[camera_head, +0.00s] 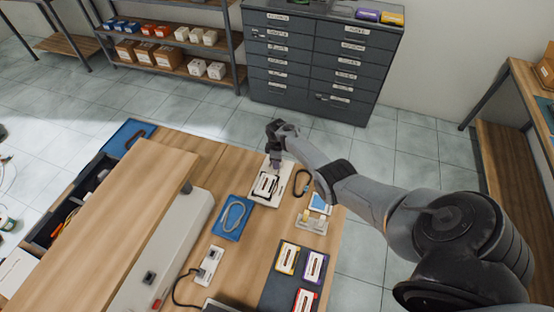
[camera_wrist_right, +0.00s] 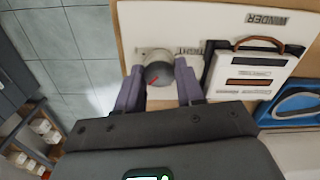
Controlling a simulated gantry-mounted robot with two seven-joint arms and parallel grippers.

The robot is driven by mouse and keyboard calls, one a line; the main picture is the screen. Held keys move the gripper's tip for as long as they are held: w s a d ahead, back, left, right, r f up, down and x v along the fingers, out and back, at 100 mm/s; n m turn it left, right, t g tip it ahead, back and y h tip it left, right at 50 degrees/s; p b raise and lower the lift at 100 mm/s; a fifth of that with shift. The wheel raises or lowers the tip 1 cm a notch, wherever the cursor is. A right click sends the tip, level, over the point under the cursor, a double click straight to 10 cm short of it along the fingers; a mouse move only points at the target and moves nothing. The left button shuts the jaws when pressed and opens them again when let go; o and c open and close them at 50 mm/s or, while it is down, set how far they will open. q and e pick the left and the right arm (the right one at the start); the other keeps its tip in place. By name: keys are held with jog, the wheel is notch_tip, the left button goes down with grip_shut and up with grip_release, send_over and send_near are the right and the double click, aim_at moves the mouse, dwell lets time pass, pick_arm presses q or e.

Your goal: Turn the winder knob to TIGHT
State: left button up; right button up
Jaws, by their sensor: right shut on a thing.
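The winder (camera_head: 257,199) is a white board on the wooden table, with a dark-framed cassette (camera_head: 265,185) on it. My right gripper (camera_head: 275,164) is over the far end of the winder. In the wrist view its two fingers (camera_wrist_right: 159,80) are closed on the knob's opposite sides. The label TIGHT (camera_wrist_right: 189,50) shows partly beside the knob, upside down. In the head view the gripper hides the knob. My left gripper is not in view.
A blue tray (camera_head: 221,225) with a grey loop lies left of the winder, and a dark looped band (camera_head: 302,183) lies right. Nearer are a power strip (camera_head: 209,265) and a dark mat (camera_head: 271,293) with several cassettes. A raised wooden shelf (camera_head: 120,215) stands at the left.

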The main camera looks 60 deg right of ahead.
jog(key=m, duration=0.5)
jog(key=shift+p, duration=0.4)
jog(key=shift+m, duration=0.9)
jog(key=o, duration=1)
jog(key=shift+o, duration=0.2)
jog(key=shift+r, duration=0.15)
